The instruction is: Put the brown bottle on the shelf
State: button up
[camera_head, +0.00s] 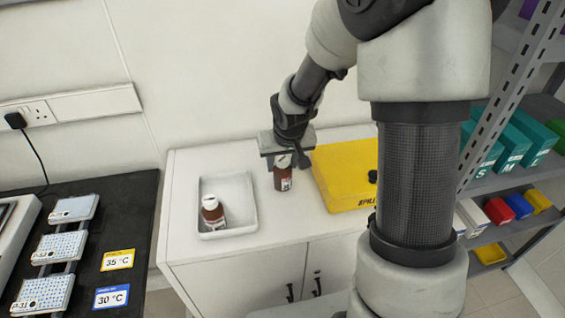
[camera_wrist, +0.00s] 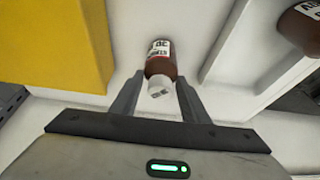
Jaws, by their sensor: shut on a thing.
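A brown bottle (camera_head: 283,179) with a white cap and label is upright on or just above the white cabinet top, between the tray and the yellow case. My gripper (camera_head: 289,158) is above it with its fingers around the cap. In the wrist view my gripper (camera_wrist: 157,95) is shut on the bottle (camera_wrist: 161,65) near its cap. The grey metal shelf (camera_head: 515,178) is at the right, partly hidden behind my arm.
The yellow case (camera_head: 340,170) lies right of the held bottle. The shelf holds teal boxes (camera_head: 512,145) and small red (camera_head: 499,211), blue and yellow bins. A black mat (camera_head: 125,230) with several blue-white plates is at the left. Bare cabinet top (camera_head: 280,225) lies in front of the bottle.

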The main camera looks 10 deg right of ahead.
jog(key=shift+f, duration=0.2)
jog(key=o, duration=1.2)
jog(key=shift+r, duration=0.1)
